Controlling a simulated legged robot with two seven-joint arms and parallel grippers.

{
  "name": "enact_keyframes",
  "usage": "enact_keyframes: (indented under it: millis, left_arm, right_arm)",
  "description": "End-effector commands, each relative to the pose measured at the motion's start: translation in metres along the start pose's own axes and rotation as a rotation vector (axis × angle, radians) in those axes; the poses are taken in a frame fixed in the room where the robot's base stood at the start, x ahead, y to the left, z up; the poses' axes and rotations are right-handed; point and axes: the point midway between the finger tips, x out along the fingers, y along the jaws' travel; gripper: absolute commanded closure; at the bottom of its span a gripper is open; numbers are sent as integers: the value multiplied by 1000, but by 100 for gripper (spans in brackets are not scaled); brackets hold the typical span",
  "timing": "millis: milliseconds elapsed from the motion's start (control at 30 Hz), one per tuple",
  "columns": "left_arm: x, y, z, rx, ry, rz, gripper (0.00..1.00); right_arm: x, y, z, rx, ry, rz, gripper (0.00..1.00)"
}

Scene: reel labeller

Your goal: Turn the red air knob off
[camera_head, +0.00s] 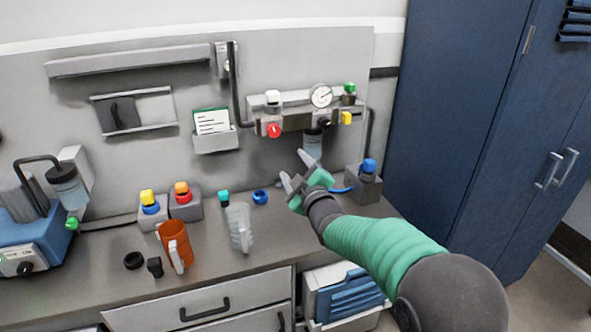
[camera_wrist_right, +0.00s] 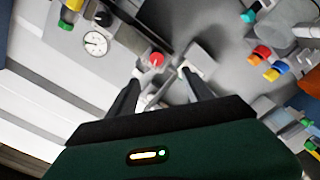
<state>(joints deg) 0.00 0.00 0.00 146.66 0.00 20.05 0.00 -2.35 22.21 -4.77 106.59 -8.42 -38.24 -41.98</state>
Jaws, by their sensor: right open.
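The red air knob (camera_head: 274,130) is a round red knob with a white mark, on the front left of the grey air unit (camera_head: 296,117) on the back panel. It also shows in the right wrist view (camera_wrist_right: 157,59), just beyond the fingertips and between them. My right gripper (camera_head: 297,172) is open and empty, below and to the right of the knob in the head view, apart from it. Its two fingers also show in the right wrist view (camera_wrist_right: 160,80). My left gripper is not in view.
A pressure gauge (camera_head: 321,96), a yellow knob (camera_head: 346,118) and a green-topped fitting (camera_head: 349,88) sit right of the red knob. A card holder (camera_head: 215,139) hangs to its left. An orange mug (camera_head: 175,246) and a clear jug (camera_head: 240,228) stand on the bench below.

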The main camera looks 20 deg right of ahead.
Motion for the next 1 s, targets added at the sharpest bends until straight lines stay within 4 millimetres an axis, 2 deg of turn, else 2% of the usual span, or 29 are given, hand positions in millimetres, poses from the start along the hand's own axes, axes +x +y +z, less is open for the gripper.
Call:
enact_keyframes:
  millis: [33,267,367,467,800,1000]
  left_arm:
    - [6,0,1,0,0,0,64]
    - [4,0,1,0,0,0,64]
    - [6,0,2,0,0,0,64]
    - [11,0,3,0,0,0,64]
    - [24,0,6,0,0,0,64]
    - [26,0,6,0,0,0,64]
  right_arm:
    - [0,-2,1,0,2,2,41]
    - [-2,0,0,0,1,1,41]
    - [-9,0,0,0,2,2,41]
    - [-28,-1,1,0,1,1,41]
    - [-127,-1,1,1,2,3,41]
    - [-161,-1,2,0,0,0,41]
